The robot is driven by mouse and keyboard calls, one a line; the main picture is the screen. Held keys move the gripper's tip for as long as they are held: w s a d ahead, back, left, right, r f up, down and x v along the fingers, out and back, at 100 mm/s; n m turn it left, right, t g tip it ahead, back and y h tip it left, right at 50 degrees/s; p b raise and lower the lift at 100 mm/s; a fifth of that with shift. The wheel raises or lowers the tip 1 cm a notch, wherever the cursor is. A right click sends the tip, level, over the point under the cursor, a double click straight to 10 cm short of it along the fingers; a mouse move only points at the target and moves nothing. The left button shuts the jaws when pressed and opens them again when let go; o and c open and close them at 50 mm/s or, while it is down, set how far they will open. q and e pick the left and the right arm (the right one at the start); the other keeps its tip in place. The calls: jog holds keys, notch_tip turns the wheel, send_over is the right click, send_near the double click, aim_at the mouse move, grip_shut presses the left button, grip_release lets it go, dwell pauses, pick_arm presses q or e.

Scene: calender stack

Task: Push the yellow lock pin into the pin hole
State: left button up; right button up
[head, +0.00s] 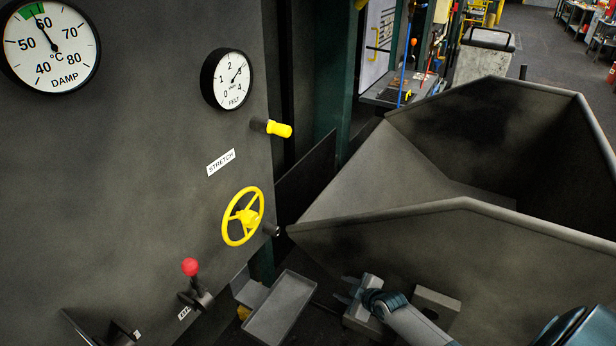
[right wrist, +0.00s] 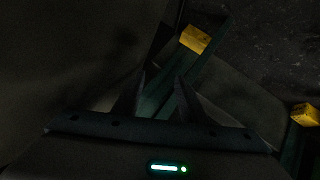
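The yellow lock pin (head: 279,129) sticks out sideways from the right edge of the dark machine panel, above the yellow handwheel. A dark collar (head: 259,124) surrounds its base; the pin hole itself cannot be made out. My right gripper (head: 346,289) is low in the head view, below and to the right of the pin and well apart from it. Its two fingers also show apart and empty in the right wrist view (right wrist: 158,92). The pin is not recognisable in the right wrist view.
A yellow handwheel (head: 243,216) and a red-knobbed lever (head: 190,267) project from the panel (head: 130,170). A large dark sloped bin (head: 450,235) stands right of the panel, behind my right gripper. A grey tray-like plate (head: 280,307) lies low at the left of the gripper.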

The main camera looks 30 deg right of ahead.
aim_at(289, 132)
jog(key=w+a+r+n+t+y, duration=0.15)
jog(key=w+r, duration=0.25)
jog(key=r, duration=0.6)
jog(key=w+r+n+t+y, duration=0.1)
jog(key=w+r+n, duration=0.2)
jog(key=r, duration=0.8)
jog(key=w+r+n+t+y, duration=0.15)
jog(key=w+r, duration=0.25)
jog(key=r, duration=0.6)
jog(key=s+a+r+n+y, duration=0.1)
jog(key=a+r+n, duration=0.2)
jog(key=r, duration=0.5)
jog(key=s+a+r+n+y, duration=0.2)
jog(key=a+r+n, duration=0.1)
jog(key=r, duration=0.5)
jog(key=s+a+r+n+t+y, duration=0.1)
jog(key=s+a+r+n, duration=0.1)
jog(key=r, duration=0.6)
jog(key=shift+s+a+r+n+y, duration=0.2)
jog(key=shift+a+n+y, duration=0.25)
jog(key=shift+n, duration=0.45)
jog(key=shift+w, duration=0.15)
